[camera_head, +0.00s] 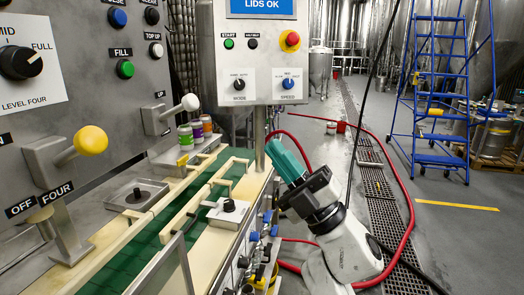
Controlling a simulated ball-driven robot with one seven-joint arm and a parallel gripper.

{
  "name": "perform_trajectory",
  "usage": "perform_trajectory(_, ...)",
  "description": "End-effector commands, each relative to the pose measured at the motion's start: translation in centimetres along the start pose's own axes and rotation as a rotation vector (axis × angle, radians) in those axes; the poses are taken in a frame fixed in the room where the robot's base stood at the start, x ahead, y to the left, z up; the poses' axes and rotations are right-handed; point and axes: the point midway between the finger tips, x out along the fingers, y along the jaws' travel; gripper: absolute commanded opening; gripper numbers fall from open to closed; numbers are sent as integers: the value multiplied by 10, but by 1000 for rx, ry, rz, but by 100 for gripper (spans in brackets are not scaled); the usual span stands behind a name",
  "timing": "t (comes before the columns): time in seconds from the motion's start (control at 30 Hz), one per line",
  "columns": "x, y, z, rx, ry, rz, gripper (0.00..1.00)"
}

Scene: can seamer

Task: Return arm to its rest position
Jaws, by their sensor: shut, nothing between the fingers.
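My gripper (288,157) has teal fingers and shows in the middle of the head view. It is shut, with nothing visible between the fingers. It points up and to the left, at the end of my white and dark arm. The arm comes up from the lower right, beside the right edge of the conveyor (187,217). The gripper appears just right of the grey post under the control box (253,55). I cannot tell whether it is clear of the post.
Several cans (196,130) stand at the conveyor's far end. A left panel (83,80) carries a yellow-knobbed lever (91,140). A red hose (404,215) runs along the floor drain (383,205). A blue ladder (433,100) stands right. Open floor lies between.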

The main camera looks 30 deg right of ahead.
Motion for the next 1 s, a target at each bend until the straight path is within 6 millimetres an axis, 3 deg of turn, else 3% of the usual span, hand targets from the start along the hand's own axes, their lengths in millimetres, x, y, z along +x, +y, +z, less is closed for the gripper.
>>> perform_trajectory(0.73, -6, 2, 4, 17, -31, 8, 0)
perform_trajectory(0.87, -20, -1, 25, 96, -181, 41, 0)
perform_trajectory(1.0, -60, -19, 63, 243, -466, 65, 0)
